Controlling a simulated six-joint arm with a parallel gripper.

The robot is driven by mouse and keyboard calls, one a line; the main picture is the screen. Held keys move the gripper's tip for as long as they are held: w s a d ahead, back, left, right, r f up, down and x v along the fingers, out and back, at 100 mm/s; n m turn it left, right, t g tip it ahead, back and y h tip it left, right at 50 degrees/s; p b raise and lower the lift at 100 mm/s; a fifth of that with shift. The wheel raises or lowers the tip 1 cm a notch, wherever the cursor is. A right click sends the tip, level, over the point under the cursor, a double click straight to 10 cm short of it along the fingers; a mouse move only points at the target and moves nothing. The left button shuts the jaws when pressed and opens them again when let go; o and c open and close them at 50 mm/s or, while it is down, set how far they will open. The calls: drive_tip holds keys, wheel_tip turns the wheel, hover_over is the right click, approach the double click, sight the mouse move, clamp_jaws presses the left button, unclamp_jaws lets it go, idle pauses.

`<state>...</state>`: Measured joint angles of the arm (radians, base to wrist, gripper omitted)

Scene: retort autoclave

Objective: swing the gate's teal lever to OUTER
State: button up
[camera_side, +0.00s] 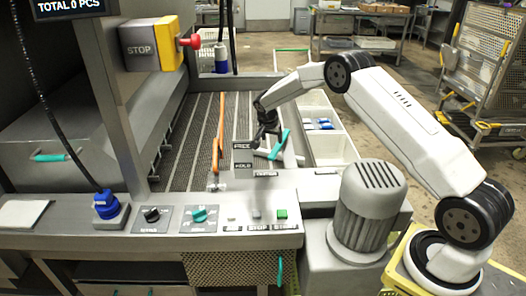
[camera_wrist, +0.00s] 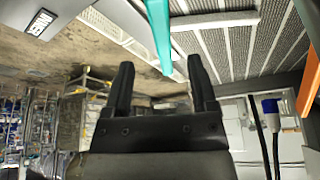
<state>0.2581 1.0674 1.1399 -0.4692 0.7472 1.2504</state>
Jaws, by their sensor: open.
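The gate's teal lever (camera_side: 279,145) stands tilted beside the conveyor, just right of the small black FREE (camera_side: 242,146) and HOLD (camera_side: 243,166) plates. A third black plate (camera_side: 265,174) lies near its foot, too small to read surely. My gripper (camera_side: 264,132) is at the lever's left side, and the side view does not show whether they touch.
An orange bar (camera_side: 220,120) runs along the slatted conveyor, left of my gripper. White bins (camera_side: 325,148) stand to the right. The front panel holds knobs and buttons (camera_side: 281,214). A yellow STOP box (camera_side: 152,45) with a red button hangs at upper left.

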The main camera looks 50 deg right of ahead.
drive_tip(key=shift+s+f, duration=0.1)
drive_tip(key=shift+s, duration=0.05)
drive_tip(key=c, duration=0.9)
drive_tip(key=shift+s+d+f+m, duration=0.15)
drive_tip(key=shift+s+m, duration=0.1)
drive_tip(key=shift+m, duration=0.05)
clamp_jaws()
drive_tip(key=s+f+m+y, duration=0.1)
drive_tip(key=s+m, duration=0.1)
drive_tip(key=s+d+m+y, duration=0.1)
drive_tip(key=s+m+y, duration=0.1)
drive_tip(key=s+f+m+y, duration=0.1)
drive_tip(key=s+y, duration=0.1)
drive_tip(key=shift+s+d+f+m, duration=0.2)
drive_tip(key=shift+s+f+m, duration=0.1)
drive_tip(key=shift+s+m, duration=0.1)
drive_tip(key=shift+s+d+m+y, duration=0.1)
drive_tip(key=shift+s+m+y, duration=0.2)
drive_tip(key=shift+m+y, duration=0.25)
drive_tip(key=s+d+r+m+t, duration=0.1)
drive_tip(key=s+d+m+t, duration=0.1)
drive_tip(key=m, duration=0.3)
drive_tip(key=s+d+r+m+t+y, duration=0.1)
drive_tip(key=s+d+m+t, duration=0.1)
drive_tip(key=d+m+t, duration=0.2)
drive_tip(key=shift+s+d+r+m+t, duration=0.25)
drive_tip(key=shift+d+m+t, duration=0.1)
drive_tip(key=shift+m, duration=0.5)
